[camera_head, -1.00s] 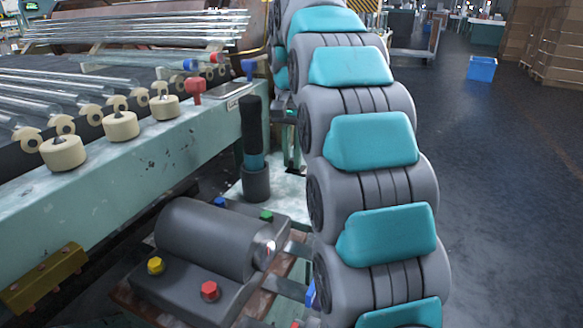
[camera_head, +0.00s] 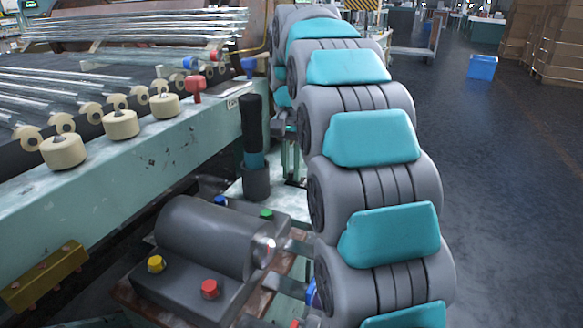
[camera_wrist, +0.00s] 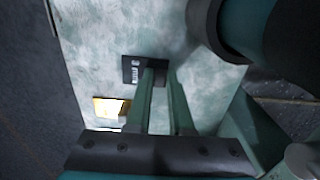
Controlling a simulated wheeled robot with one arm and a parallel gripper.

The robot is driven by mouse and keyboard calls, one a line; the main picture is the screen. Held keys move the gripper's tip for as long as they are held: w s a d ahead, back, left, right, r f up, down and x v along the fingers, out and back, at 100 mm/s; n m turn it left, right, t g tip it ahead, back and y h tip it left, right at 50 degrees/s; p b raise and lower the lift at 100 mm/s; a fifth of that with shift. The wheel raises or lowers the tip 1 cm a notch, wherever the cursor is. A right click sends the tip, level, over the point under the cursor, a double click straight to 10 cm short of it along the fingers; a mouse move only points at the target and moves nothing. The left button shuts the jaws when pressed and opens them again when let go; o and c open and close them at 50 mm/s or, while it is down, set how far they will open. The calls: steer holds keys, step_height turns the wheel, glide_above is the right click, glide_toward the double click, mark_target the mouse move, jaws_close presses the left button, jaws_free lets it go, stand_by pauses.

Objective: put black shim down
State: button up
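The black shim (camera_wrist: 131,69), a small dark flat plate with pale markings, shows in the wrist view at my fingertips, over a worn pale tabletop (camera_wrist: 95,40). My gripper (camera_wrist: 162,72) points at this top with two green fingers, a narrow gap between them. The left finger covers part of the shim, and the shim's right end is by the gap. Whether the fingers clamp it, or it lies on the top, I cannot tell. In the head view my gripper (camera_head: 292,177) points down behind the dark upright cylinder; the shim is not visible there.
A brass-coloured block (camera_wrist: 111,107) lies near the shim. A dark upright cylinder (camera_head: 252,130) stands in a holder close to my gripper. A grey motor-like unit with coloured knobs (camera_head: 205,240) is in front. The tube conveyor (camera_head: 150,145) runs along the left.

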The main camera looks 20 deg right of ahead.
steer(key=o, duration=0.4)
steer(key=shift+r, duration=0.1)
